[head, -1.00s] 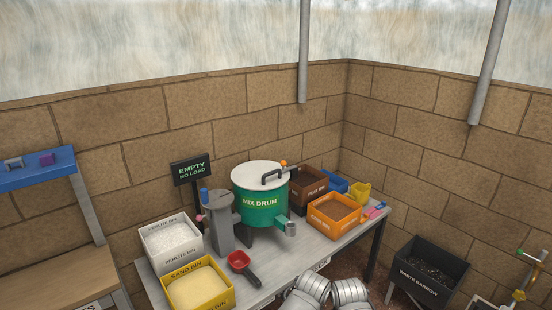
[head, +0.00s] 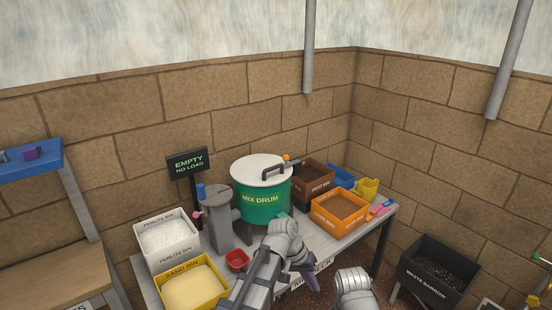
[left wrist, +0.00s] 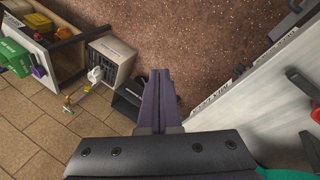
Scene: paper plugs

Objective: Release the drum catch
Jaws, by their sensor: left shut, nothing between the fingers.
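The green mix drum (head: 262,207) with a white lid (head: 258,168) stands on the bench. A dark bent bar (head: 283,169) lies over the lid's right side, with an orange knob (head: 287,157) near it; I cannot tell which part is the catch. My left arm is in front of the drum's lower right, covering its spout. My left gripper (left wrist: 160,78) is shut and empty in the left wrist view, with floor behind its fingers. A green edge (left wrist: 286,174), likely the drum, shows at that view's lower right. My right gripper is not seen; only my right arm shows.
A sign (head: 188,163) reads "EMPTY NO LOAD". The perlite bin (head: 168,256), sand bin (head: 221,280) and red scoop (head: 237,260) are left of my arm. A peat bin (head: 317,167) and orange bin (head: 322,228) crowd the drum's right. The waste barrow (head: 432,288) stands on the floor.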

